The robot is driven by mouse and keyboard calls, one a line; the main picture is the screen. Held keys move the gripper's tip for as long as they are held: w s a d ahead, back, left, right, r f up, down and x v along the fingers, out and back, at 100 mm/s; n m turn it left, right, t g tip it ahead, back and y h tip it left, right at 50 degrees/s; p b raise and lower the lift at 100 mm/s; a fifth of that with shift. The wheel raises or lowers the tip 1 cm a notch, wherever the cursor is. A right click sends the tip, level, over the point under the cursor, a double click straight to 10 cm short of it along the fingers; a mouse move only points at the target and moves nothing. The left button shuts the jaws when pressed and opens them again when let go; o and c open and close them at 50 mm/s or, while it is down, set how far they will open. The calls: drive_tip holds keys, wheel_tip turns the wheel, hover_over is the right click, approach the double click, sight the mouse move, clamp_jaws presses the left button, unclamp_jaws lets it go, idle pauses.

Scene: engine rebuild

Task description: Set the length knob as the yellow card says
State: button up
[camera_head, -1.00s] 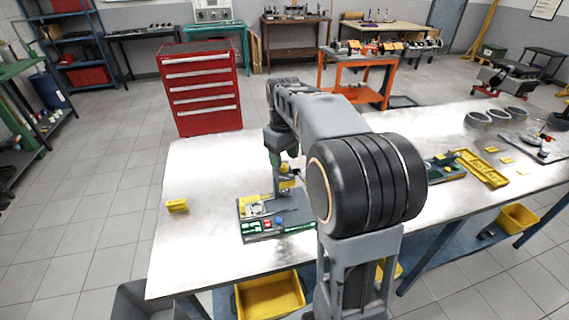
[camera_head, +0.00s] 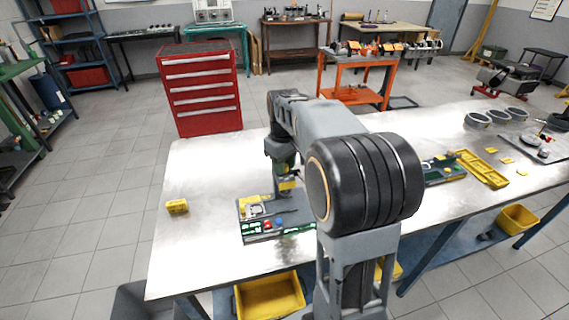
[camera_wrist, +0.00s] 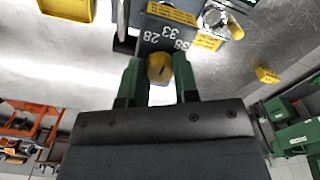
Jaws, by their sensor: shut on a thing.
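A yellow knob (camera_wrist: 159,68) with a dark line on it sits on a grey panel with white numbers (camera_wrist: 165,38) beside it; 28, 33 and 38 can be read. My gripper (camera_wrist: 159,80) is shut on the knob, with one green finger on each side. In the head view my gripper (camera_head: 284,180) is over the back of the grey and green bench device (camera_head: 262,237), and the knob is not clear there. A small yellow card-like piece (camera_head: 177,207) stands on the table left of the device; its writing is too small to read.
A red and a blue button show on the front of the device. Yellow trays (camera_head: 482,168) and grey rings (camera_head: 478,119) lie to the right. A red drawer cabinet (camera_head: 203,90) stands behind the table.

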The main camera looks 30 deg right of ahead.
drive_tip(key=shift+c, duration=1.2)
drive_tip(key=m+p, duration=0.1)
drive_tip(key=m, duration=0.3)
drive_tip(key=shift+m, duration=0.4)
drive_tip(key=shift+m+p, duration=0.45)
drive_tip(key=shift+m, duration=2.05)
drive_tip(key=o, duration=0.9)
